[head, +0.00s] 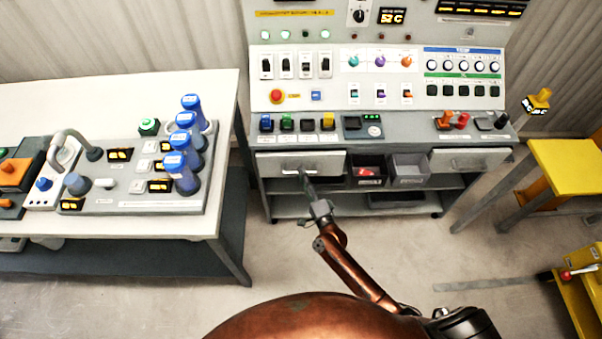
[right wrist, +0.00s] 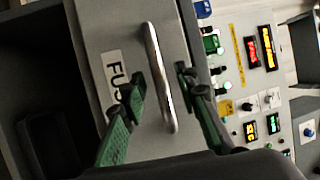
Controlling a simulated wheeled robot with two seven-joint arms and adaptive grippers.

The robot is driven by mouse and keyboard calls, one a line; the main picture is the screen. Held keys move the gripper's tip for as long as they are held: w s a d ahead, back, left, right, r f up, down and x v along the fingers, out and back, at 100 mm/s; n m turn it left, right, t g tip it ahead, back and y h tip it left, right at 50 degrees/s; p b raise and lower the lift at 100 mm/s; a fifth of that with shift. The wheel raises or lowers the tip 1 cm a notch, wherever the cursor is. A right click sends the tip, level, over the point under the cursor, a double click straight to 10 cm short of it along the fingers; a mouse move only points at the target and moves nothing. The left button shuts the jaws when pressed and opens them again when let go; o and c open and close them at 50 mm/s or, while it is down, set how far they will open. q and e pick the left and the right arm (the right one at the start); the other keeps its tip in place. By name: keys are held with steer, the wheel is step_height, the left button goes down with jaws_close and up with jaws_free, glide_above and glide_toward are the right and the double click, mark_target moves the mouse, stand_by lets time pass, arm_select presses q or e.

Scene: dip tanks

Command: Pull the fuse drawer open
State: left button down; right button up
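The fuse drawer (head: 325,160) is the light grey left drawer under the console desk, and its front looks shut. In the right wrist view its front (right wrist: 100,30) carries a partly hidden label (right wrist: 112,72) reading "FUS". Its handle (right wrist: 153,60) is a pale metal bar; it also shows small in the head view (head: 292,172). My right gripper (right wrist: 159,82) is open, with one green-padded finger on each side of the bar and a visible gap to each. In the head view the right gripper (head: 307,182) is at the drawer front. My left gripper is not in view.
A similar drawer (head: 470,161) is at the right, with two open bins (head: 408,170) between. The console (head: 380,65) rises above with switches and knobs. A bench (head: 225,100) with blue-capped bottles stands left, a yellow stool (head: 570,165) right. Floor before the drawer is clear.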

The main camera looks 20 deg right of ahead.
steer(key=shift+x, duration=0.75)
steer(key=shift+c, duration=0.6)
steer(key=shift+f, duration=0.1)
jaws_close()
